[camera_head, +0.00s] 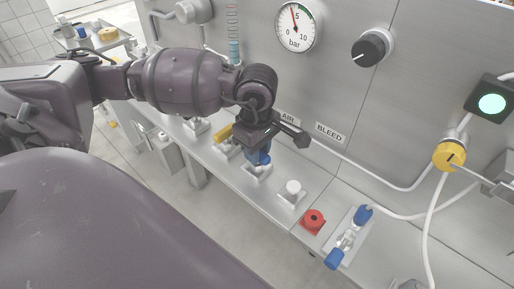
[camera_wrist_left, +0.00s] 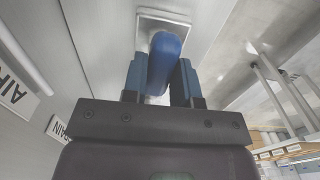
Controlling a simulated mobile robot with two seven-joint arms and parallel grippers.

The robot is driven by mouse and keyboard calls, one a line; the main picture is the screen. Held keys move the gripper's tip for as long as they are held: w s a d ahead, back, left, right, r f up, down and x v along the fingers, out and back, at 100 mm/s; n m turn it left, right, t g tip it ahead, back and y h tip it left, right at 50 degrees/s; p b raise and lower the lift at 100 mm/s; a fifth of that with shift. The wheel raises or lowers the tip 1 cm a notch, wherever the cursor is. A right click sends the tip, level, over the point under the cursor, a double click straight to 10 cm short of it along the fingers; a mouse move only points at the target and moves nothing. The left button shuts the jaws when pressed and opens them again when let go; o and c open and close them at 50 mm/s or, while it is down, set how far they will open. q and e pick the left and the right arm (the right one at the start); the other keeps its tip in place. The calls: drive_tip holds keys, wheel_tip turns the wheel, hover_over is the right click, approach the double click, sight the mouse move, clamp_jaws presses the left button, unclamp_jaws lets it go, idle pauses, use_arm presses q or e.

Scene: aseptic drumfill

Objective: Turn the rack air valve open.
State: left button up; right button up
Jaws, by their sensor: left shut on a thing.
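My left gripper (camera_head: 264,150) reaches in from the left, over the shelf in front of the AIR label (camera_head: 288,118). It is shut on a blue valve handle (camera_head: 262,159), which stands on a pale square base. In the left wrist view the blue handle (camera_wrist_left: 165,58) sits between the two fingers of the left gripper (camera_wrist_left: 161,82), and the base plate (camera_wrist_left: 176,18) shows behind it. The AIR label (camera_wrist_left: 12,90) is at the left there. The gripper hides much of the handle in the head view. My right gripper is not in view.
A pressure gauge (camera_head: 296,27), a black knob (camera_head: 371,48) and a green lit lamp (camera_head: 491,104) are on the back panel. A yellow handle (camera_head: 222,133) is left of the gripper. A white cap (camera_head: 292,187), a red knob (camera_head: 313,220) and a blue-ended fitting (camera_head: 336,258) are to the right.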

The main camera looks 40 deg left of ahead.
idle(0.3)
use_arm(q)
drive_tip(key=o, duration=0.9)
drive_tip(key=shift+r, duration=0.1)
wheel_tip(320, 180, up, 11)
drive_tip(key=shift+f+p, duration=0.15)
drive_tip(key=shift+p, duration=0.35)
